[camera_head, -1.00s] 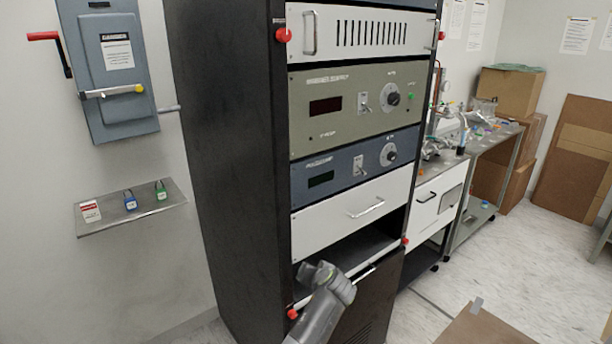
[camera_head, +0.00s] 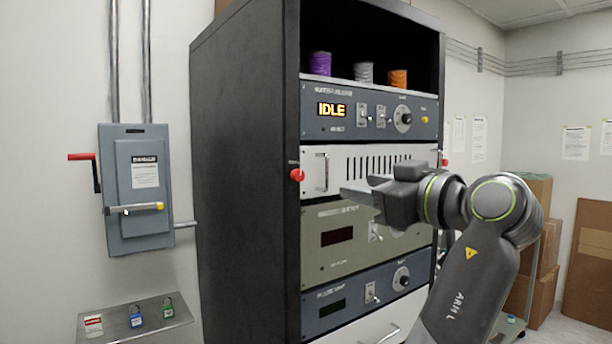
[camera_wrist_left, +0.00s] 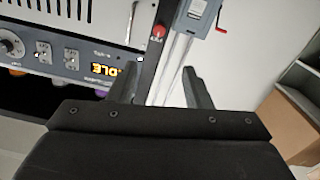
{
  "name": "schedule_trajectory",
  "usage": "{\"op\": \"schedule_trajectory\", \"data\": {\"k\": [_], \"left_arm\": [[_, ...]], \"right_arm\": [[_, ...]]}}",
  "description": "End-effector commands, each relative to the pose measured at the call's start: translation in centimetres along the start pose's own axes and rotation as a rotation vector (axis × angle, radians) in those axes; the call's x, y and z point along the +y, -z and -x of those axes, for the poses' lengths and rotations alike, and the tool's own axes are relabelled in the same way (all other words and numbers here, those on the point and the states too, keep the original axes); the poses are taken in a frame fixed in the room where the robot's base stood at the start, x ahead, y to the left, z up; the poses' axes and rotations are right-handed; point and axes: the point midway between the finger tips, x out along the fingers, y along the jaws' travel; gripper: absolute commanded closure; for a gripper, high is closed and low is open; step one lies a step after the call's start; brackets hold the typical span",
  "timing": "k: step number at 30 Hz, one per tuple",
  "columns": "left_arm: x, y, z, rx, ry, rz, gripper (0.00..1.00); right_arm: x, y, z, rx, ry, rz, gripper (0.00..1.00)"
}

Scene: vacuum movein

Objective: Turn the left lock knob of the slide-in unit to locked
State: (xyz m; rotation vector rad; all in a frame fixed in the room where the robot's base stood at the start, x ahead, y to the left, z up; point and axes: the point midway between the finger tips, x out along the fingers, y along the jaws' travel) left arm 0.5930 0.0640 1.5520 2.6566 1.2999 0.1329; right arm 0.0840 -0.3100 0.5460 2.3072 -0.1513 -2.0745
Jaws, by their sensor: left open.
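The slide-in unit is a white vented panel (camera_head: 338,158) with an upright handle, seated in the black rack. Its left lock knob (camera_head: 297,175) is red and sits on the rack's left front edge. The knob also shows in the wrist view (camera_wrist_left: 158,31), beyond the gap between my fingers. The direction of its pointer is too small to tell. My left gripper (camera_head: 352,195) is open and empty, its fingers pointing left, to the right of the knob and apart from it. It hides part of the panels behind. My right gripper is out of view.
An IDLE-display unit (camera_head: 345,108) sits above, a green-grey unit (camera_head: 318,250) below. A grey switch box (camera_head: 145,190) and a small shelf (camera_head: 110,325) with padlocks are on the left wall.

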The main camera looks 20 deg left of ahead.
Motion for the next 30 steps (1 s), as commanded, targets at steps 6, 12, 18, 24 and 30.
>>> {"op": "schedule_trajectory", "data": {"k": [6, 12, 18, 24, 30], "left_arm": [[0.1, 0.4, -3.6, -0.001, 0.004, -0.005, 0.55], [0.1, 0.5, -8.1, 0.000, 0.004, -0.007, 0.55], [0.1, 0.4, -12.1, 0.000, 0.002, -0.007, 0.55], [0.1, 0.3, -15.2, 0.001, 0.001, -0.008, 0.55], [0.1, 0.0, -16.7, 0.000, -0.001, -0.006, 0.55]], "right_arm": [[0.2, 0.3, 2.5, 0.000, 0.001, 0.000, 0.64], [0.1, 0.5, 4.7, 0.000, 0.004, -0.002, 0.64], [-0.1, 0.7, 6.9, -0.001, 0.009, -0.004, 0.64], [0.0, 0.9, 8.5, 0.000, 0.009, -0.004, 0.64], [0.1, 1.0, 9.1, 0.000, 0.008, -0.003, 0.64]]}}
